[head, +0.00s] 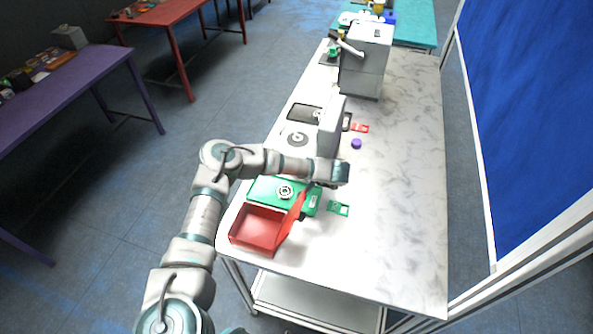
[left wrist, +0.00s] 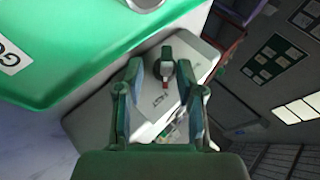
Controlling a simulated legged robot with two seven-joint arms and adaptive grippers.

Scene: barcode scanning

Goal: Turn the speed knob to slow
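The speed knob (left wrist: 162,72) is a dark round dial with a red and white pointer mark on a pale panel. The panel (left wrist: 140,100) carries small lettering that is hard to read. My left gripper (left wrist: 165,85) is open, with a finger on either side of the knob in the picture and gaps between. I cannot tell whether it touches the knob. In the head view my left gripper (head: 336,174) is over the table in front of an upright white unit (head: 331,122). The knob is hidden there. My right gripper is not in view.
A green machine (head: 266,187) with a metal disc and a red tray (head: 254,230) are close to my left arm. A green card (head: 339,209), a red card (head: 361,128) and a purple cap (head: 356,143) lie on the marble table (head: 400,200). Its right side is clear.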

